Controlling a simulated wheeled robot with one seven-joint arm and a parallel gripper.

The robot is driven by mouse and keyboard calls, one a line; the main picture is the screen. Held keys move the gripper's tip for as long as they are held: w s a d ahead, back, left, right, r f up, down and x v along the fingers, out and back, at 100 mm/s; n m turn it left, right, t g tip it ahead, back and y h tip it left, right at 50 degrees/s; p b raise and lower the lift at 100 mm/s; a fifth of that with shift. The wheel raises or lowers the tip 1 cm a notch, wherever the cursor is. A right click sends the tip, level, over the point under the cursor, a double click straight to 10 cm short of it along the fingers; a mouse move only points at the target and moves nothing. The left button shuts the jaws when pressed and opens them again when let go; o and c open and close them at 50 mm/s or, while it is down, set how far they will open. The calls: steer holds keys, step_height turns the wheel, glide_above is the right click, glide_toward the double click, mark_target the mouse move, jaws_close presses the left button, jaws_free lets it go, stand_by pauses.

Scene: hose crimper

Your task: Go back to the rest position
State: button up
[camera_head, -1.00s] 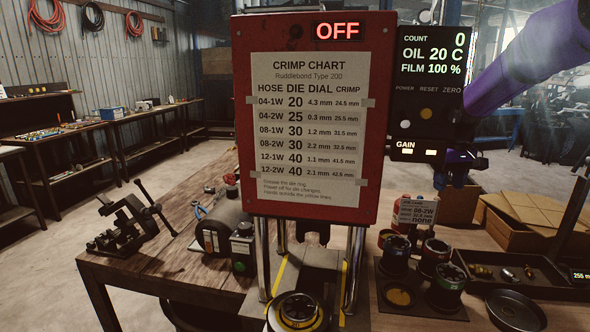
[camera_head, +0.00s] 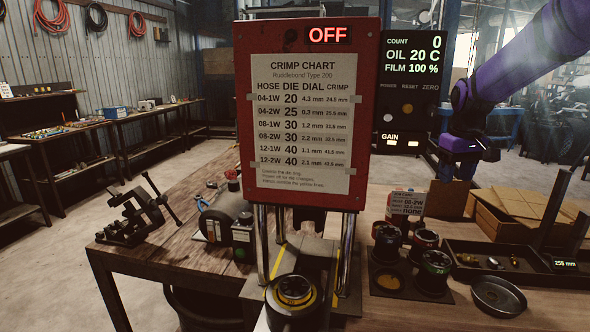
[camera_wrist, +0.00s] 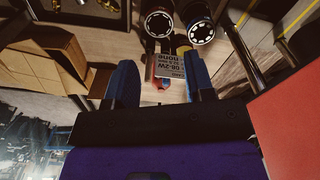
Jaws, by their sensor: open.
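My gripper (camera_wrist: 160,72) is open and empty in the wrist view, its two blue fingers apart. A small printed card (camera_wrist: 170,67) shows beyond and between the fingers. In the head view my purple arm comes in from the upper right, and its wrist end is behind and beside the display panel (camera_head: 413,85); the fingers cannot be made out there. The red crimper (camera_head: 360,120) stands in the middle, its sign reading OFF. A dark die ring with a yellow-marked top (camera_head: 294,290) sits at its foot. The display reads count 0, oil 20 C, film 100 %.
Several dark die cups (camera_head: 387,240) stand on a plate right of the crimper, near a standing card (camera_head: 406,204). Further right are a parts tray (camera_head: 467,273), a round dish (camera_head: 498,295) and cardboard boxes (camera_head: 510,215). A clamp tool (camera_head: 135,218) sits on the bench's left.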

steer(key=s+a+r+t, duration=0.1)
steer(key=s+a, duration=0.1)
steer(key=s, duration=0.9)
steer(key=s+a+r+m+t, duration=0.1)
steer(key=s+a+r+t, duration=0.1)
steer(key=s, duration=0.9)
steer(key=s+a+r+m+t, duration=0.1)
steer(key=s+a+r, duration=0.1)
steer(key=s, duration=0.9)
steer(key=shift+s+a+t, duration=0.3)
steer(key=shift+a+t, duration=0.1)
steer(key=shift+a, duration=0.5)
